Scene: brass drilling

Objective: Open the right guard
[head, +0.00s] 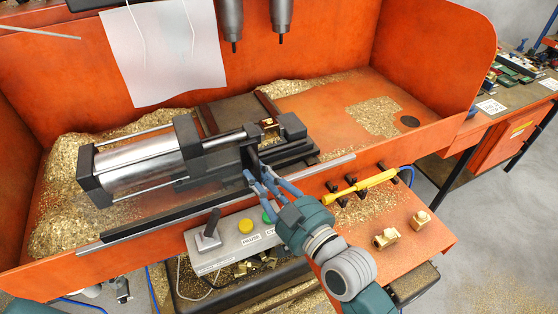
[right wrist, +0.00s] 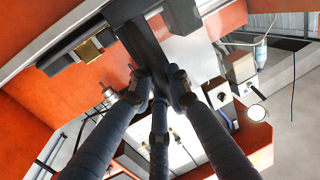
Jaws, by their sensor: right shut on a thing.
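My right gripper (head: 258,178) reaches over the front edge of the orange drilling enclosure (head: 330,178). In the right wrist view its fingers (right wrist: 160,82) are shut on a dark bar (right wrist: 146,45). In the head view this dark upright piece (head: 250,155) stands beside the front of the clamping fixture. I cannot tell for sure whether the bar belongs to the right guard; no panel is clearly seen attached to it. A pale sheet (head: 165,50) stands at the back left of the enclosure. My left gripper is not in view.
The metal cylinder (head: 135,170) of the fixture lies left of my gripper, with two drill heads (head: 281,15) above. A control box (head: 235,238) with a lever and buttons is in front. A yellow tool (head: 360,187) and brass parts (head: 385,238) are to the right.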

